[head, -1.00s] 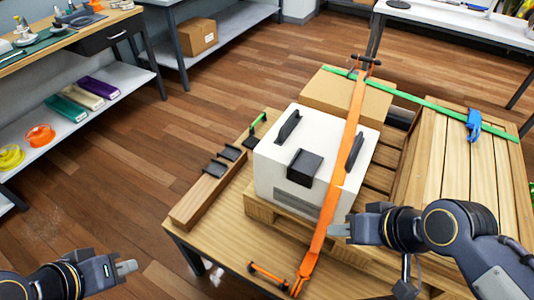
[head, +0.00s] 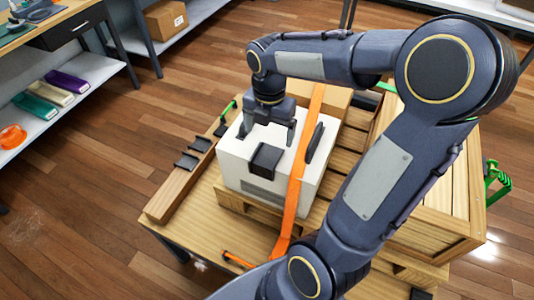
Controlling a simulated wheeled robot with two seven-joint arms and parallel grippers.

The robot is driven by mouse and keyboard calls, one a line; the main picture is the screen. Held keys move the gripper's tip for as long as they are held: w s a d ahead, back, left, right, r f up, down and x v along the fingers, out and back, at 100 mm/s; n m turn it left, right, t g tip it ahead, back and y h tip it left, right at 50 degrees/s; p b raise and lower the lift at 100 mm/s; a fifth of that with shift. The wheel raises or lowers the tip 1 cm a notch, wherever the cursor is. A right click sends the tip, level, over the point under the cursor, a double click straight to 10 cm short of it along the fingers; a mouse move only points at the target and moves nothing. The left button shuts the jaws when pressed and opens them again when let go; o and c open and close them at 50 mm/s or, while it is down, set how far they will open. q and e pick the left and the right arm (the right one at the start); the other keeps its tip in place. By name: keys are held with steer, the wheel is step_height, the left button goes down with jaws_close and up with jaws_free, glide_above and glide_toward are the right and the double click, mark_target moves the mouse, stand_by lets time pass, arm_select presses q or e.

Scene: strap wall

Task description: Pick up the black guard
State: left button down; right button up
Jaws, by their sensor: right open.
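A black guard (head: 266,158) sits on the front top edge of the white box, left of the orange strap. Two similar black guards, a nearer one (head: 186,160) and a farther one (head: 200,144), lie on the wooden beam at the left. My right gripper (head: 267,130) points down over the top of the white box (head: 235,171), just behind the edge guard. Its fingers are apart with nothing seen between them. Whether they touch the box top is unclear. My left gripper is out of view.
The orange strap (head: 296,185) runs over the box, beside a black handle (head: 314,142). A slatted wooden crate (head: 430,240) stands at the right, partly hidden by my right arm. A green ratchet (head: 497,183) hangs beside it. Floor at the left is clear.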

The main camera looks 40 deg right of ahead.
mark_target(269, 154)
steer(key=f, duration=0.7)
steer(key=shift+w+d+f, duration=0.2)
steer(key=shift+w+f, duration=0.1)
steer(key=c, duration=1.1)
steer(key=shift+r, duration=0.1)
steer(key=shift+w+r, duration=0.1)
steer(key=shift+r, duration=0.35)
step_height(269, 154, up, 2)
steer(key=shift+r, duration=0.2)
steer(key=s+a+r, duration=0.6)
steer(key=a, duration=0.1)
steer(key=s+a+r, duration=0.3)
steer(key=shift+a+r+b, duration=0.3)
steer(key=shift+a+b, duration=0.1)
